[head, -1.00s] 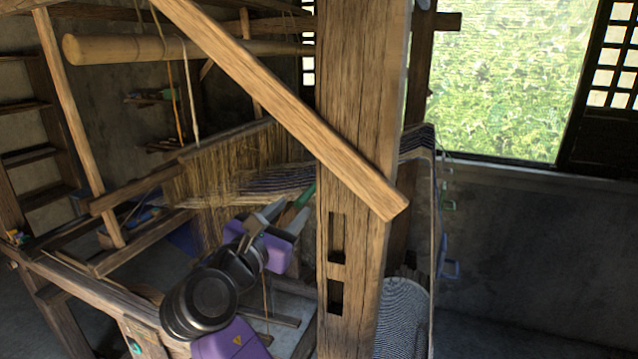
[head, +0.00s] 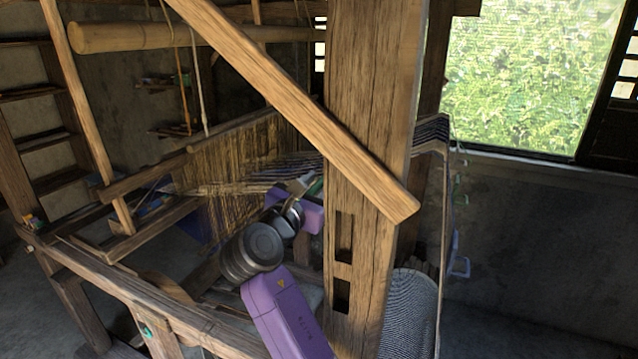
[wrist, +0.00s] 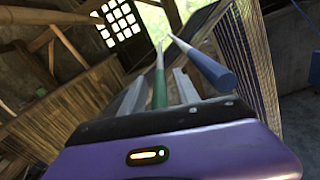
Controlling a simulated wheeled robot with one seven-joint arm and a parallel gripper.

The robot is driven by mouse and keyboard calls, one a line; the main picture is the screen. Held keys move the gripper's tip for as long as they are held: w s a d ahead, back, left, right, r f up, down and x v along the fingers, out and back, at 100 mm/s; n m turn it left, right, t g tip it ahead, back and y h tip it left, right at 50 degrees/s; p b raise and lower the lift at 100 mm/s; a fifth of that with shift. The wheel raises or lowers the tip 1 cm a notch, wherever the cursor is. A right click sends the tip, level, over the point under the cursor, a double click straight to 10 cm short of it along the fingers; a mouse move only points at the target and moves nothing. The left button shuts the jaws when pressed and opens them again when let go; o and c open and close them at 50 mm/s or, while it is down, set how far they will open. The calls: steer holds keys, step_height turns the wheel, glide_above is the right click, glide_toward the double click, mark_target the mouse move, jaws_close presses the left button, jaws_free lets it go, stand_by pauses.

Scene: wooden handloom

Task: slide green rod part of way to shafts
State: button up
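In the wrist view the green rod (wrist: 160,88) points away from me, its thick green end close to the front of my gripper (wrist: 161,75). The two grey fingers stand apart on either side of it, with gaps showing, so the gripper looks open around the rod. In the head view my gripper (head: 301,190) is beside the wooden post, and only a short piece of the green rod (head: 316,188) shows; the rest is behind the post. The shafts with yellowish hanging cords (head: 235,152) are left of the gripper.
A blue rod (wrist: 214,73) lies to the right of the green one in the wrist view, close to the right finger. A thick wooden post (head: 368,120) and a slanted brace (head: 290,105) partly block the head view. Striped warp threads (head: 285,173) run behind my gripper.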

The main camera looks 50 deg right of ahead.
jaws_close()
stand_by(1.4)
